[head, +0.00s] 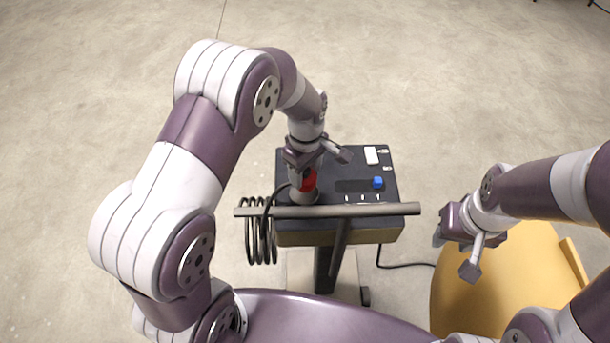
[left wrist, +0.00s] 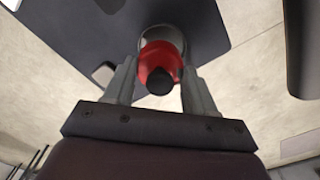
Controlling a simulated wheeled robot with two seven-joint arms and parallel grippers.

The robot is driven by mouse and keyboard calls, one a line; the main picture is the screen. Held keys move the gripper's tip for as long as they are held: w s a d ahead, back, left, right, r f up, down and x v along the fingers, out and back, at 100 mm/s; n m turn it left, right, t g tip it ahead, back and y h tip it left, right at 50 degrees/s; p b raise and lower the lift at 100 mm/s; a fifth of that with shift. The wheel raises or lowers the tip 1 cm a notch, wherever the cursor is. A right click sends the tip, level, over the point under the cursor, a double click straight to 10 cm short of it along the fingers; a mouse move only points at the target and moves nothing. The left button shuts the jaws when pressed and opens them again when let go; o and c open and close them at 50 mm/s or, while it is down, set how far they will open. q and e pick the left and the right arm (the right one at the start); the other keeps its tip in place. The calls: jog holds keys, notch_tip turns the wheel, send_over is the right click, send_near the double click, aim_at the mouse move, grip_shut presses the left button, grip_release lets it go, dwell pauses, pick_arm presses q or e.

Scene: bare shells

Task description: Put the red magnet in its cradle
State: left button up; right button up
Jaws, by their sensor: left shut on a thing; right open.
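The red magnet (head: 309,181) shows in the head view at the left side of a dark-topped console, partly hidden by my left gripper. It also shows in the left wrist view (left wrist: 160,62) as a red round body with a black end, between the two fingers. My left gripper (head: 308,168) is shut on it from above. A grey round piece (head: 304,196) lies directly below the magnet on the console; I cannot tell whether the magnet touches it. My right gripper (head: 456,251) is open and empty, to the right of the console.
A coiled cable (head: 260,240) hangs at the left. A yellow chair (head: 500,280) stands at the lower right.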

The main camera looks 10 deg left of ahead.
aim_at(304, 177)
pick_arm(q)
jog(key=f, duration=0.2)
jog(key=f+p, duration=0.1)
jog(key=shift+s+a+f, duration=0.2)
jog(key=shift+s+f, duration=0.05)
jog(key=shift+f, duration=0.25)
jog(key=shift+w, duration=0.15)
jog(key=shift+f, duration=0.15)
